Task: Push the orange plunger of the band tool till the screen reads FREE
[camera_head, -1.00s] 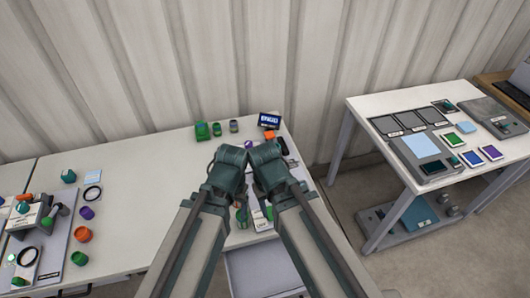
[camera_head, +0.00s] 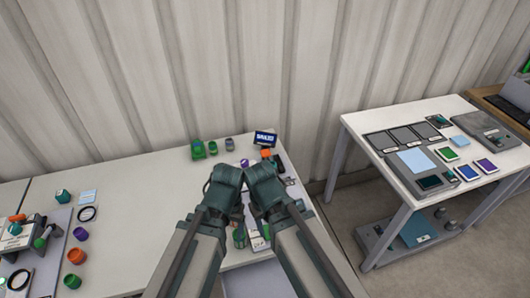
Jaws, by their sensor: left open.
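A small dark screen with white and blue lettering (camera_head: 265,138) stands at the back right of the white table; I cannot read its word for sure. A small orange part (camera_head: 266,154) sits just in front of it; I cannot tell whether this is the plunger of the band tool. The tool's body is not clear, and my arms cover the table in front. My left gripper (camera_head: 237,213) is open, mostly hidden by my arm and apart from the orange part. My right arm (camera_head: 265,180) is beside the left; its fingers are hidden.
Green and grey small items (camera_head: 213,147) stand left of the screen. A fixture with an orange knob (camera_head: 17,218) and several coloured caps are at the far left. A second white table (camera_head: 385,118) with flat panels is at the right, across a floor gap. The table's middle left is clear.

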